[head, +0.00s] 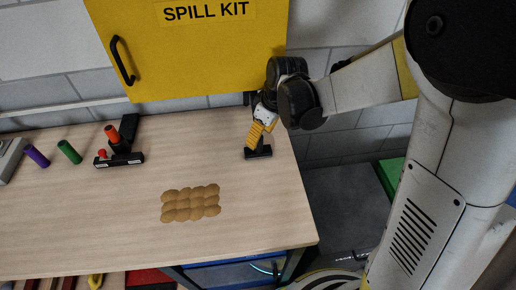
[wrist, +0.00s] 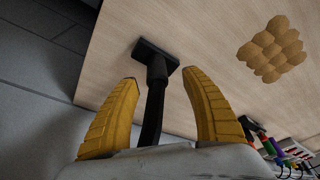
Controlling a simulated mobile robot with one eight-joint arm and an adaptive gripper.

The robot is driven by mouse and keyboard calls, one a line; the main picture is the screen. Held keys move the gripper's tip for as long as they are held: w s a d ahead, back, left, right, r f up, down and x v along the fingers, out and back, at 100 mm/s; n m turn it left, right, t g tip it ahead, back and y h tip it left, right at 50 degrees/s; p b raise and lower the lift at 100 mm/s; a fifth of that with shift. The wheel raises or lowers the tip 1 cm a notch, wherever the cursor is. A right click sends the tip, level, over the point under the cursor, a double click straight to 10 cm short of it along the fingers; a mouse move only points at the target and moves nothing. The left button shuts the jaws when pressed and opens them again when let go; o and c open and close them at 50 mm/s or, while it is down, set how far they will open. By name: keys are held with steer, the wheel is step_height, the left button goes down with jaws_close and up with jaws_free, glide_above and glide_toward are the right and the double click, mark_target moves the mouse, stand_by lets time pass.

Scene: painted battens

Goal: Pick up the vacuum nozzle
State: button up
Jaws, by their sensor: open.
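The vacuum nozzle (wrist: 153,105) is black, with a flat foot and a long neck. In the wrist view its foot rests on the wooden table and its neck runs back between the yellow fingers of my gripper (wrist: 161,77). The fingers are apart, with a gap on each side of the neck. In the head view my gripper (head: 258,137) is over the table's right end, pointing down. Only the nozzle's foot (head: 258,152) shows clearly there; my gripper hides most of the rest.
A yellow spill kit cabinet (head: 195,50) hangs on the wall close behind my gripper. A brown lumpy pad (head: 190,204) lies on the table (head: 90,225).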

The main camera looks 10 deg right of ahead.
steer(key=x, duration=0.2)
steer(key=b+x, duration=0.1)
steer(key=x, duration=0.1)
steer(key=shift+w+d+f, duration=0.1)
steer(key=shift+w, duration=0.15)
jaws_close()
step_height(320, 180, up, 5)
steer(key=shift+f+p, duration=0.2)
steer(key=shift+p, duration=0.6)
steer(key=s+d+r+p, duration=0.3)
steer(key=s+d+r, duration=0.2)
steer(key=d, duration=0.5)
steer(key=shift+v, duration=0.8)
steer(key=shift+d, duration=0.1)
